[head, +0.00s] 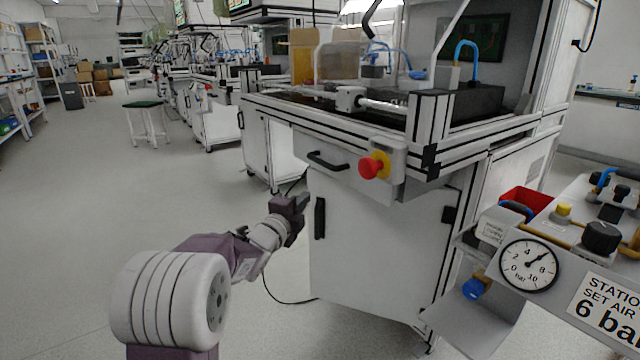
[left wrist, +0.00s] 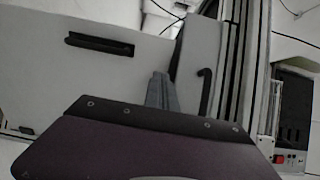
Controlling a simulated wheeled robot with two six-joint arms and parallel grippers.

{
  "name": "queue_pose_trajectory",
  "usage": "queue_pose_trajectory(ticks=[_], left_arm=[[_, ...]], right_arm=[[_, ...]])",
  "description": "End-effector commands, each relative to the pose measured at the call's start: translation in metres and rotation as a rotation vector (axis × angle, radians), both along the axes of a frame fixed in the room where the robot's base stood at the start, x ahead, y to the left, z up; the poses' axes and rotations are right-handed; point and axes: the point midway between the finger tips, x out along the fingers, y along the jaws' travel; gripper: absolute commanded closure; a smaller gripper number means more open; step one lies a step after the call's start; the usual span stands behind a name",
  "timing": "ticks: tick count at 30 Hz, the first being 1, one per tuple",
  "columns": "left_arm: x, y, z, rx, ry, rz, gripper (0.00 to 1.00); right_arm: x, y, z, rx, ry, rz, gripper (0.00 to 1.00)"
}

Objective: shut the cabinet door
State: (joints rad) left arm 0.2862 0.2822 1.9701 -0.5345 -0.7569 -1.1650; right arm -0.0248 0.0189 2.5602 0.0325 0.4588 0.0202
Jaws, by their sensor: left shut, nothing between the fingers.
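The white cabinet door (head: 385,245) is below the drawer of the workbench, with a black vertical handle (head: 319,218) near its left edge. It appears a little ajar: in the left wrist view a dark wedge shows between the door (left wrist: 90,75) and the drawer front (left wrist: 200,55). My left gripper (head: 304,201) is shut and empty, just left of the door's handle edge. In the left wrist view its fingertips (left wrist: 160,80) are close to the door edge; I cannot tell whether they touch. My right gripper is not in view.
A drawer handle (head: 328,160) and a red emergency-stop button (head: 371,167) stick out above the door. A panel with a pressure gauge (head: 528,265) stands close at the right. A cable (head: 285,300) lies on the floor.

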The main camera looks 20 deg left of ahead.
Motion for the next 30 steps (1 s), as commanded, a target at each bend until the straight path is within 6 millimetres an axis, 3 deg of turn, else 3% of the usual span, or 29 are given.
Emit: queue_pose_trajectory(ticks=[9,15,30], left_arm=[[0.070,-0.006,0.005,-0.001,0.003,-0.001,1.00],[0.099,-0.008,0.003,-0.001,0.002,-0.001,1.00],[0.108,-0.007,0.000,-0.001,0.001,0.002,1.00]], right_arm=[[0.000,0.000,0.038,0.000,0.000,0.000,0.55],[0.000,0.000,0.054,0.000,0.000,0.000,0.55],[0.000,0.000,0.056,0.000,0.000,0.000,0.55]])
